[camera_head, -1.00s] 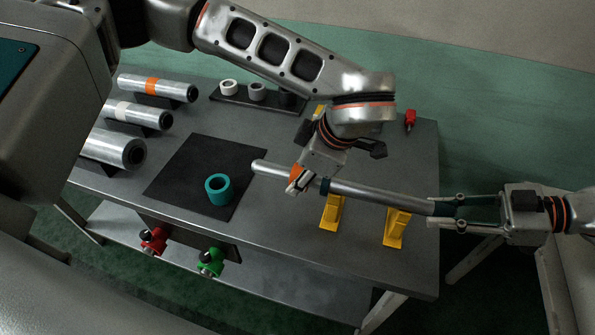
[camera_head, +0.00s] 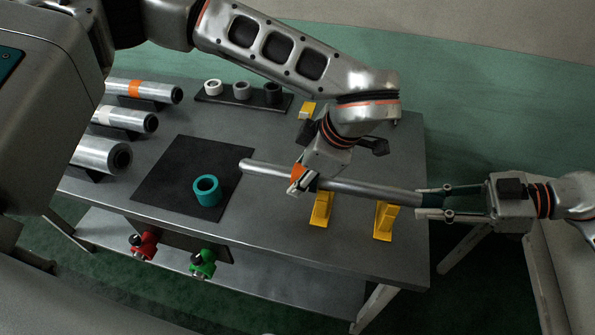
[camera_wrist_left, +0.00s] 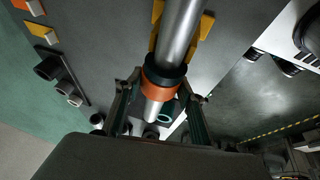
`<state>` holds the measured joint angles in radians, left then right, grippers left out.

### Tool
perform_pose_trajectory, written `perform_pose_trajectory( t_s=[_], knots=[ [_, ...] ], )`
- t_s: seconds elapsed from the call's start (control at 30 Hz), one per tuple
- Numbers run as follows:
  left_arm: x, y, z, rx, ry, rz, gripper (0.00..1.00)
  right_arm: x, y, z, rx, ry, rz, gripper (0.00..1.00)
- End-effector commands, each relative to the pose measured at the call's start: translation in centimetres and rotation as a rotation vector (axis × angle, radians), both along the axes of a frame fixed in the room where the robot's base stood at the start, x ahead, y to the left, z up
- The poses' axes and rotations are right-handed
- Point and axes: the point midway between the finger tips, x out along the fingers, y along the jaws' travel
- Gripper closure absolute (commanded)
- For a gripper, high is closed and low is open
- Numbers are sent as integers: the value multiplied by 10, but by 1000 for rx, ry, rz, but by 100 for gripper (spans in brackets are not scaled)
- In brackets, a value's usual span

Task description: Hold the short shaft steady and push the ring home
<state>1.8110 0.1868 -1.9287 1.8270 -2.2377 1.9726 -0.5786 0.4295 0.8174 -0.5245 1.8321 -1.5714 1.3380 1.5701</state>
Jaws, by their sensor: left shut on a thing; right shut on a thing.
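The silver shaft (camera_head: 365,190) lies above two yellow V-stands (camera_head: 322,208) (camera_head: 385,220); whether it touches them is unclear. Its left end hangs over the black mat. My right gripper (camera_head: 421,202) is shut on its right end. The orange ring (camera_head: 297,172) is around the shaft, left of a dark collar (camera_head: 313,182). My left gripper (camera_head: 296,183) is shut on this ring. In the left wrist view, the fingers flank the orange ring (camera_wrist_left: 160,82), which appears to meet the dark collar (camera_wrist_left: 164,71). The ring's far side is hidden.
A teal ring (camera_head: 206,190) stands on the black mat (camera_head: 165,185). Several silver rolls (camera_head: 110,155) lie at the table's left. A rack (camera_head: 220,100) with several small rings and a yellow block (camera_head: 307,110) are at the back.

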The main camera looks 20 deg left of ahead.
Motion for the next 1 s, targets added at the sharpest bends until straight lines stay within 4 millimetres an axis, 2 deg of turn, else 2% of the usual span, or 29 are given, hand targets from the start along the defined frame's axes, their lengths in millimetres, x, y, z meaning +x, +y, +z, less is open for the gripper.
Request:
perform_pose_trajectory(
  t_s=[0.4, 0.43, 0.5, 0.83, 1.0],
  knots=[
    [0, -3, 0, 0, -1, 0, 91, 1, 0, 1, 1, -3, -1, 98],
    [0, -3, 0, 0, -1, 0, 54, 1, 0, 1, 1, -3, -1, 98],
    [0, -3, 0, 0, -1, 0, 42, 1, 0, 1, 1, -3, -1, 98],
    [0, -3, 1, 0, -1, 0, 42, 1, 0, 1, 1, -3, -1, 98],
    [-2, -9, 15, -1, -4, -2, 42, 1, 0, 1, 1, -3, -1, 98]
  ],
)
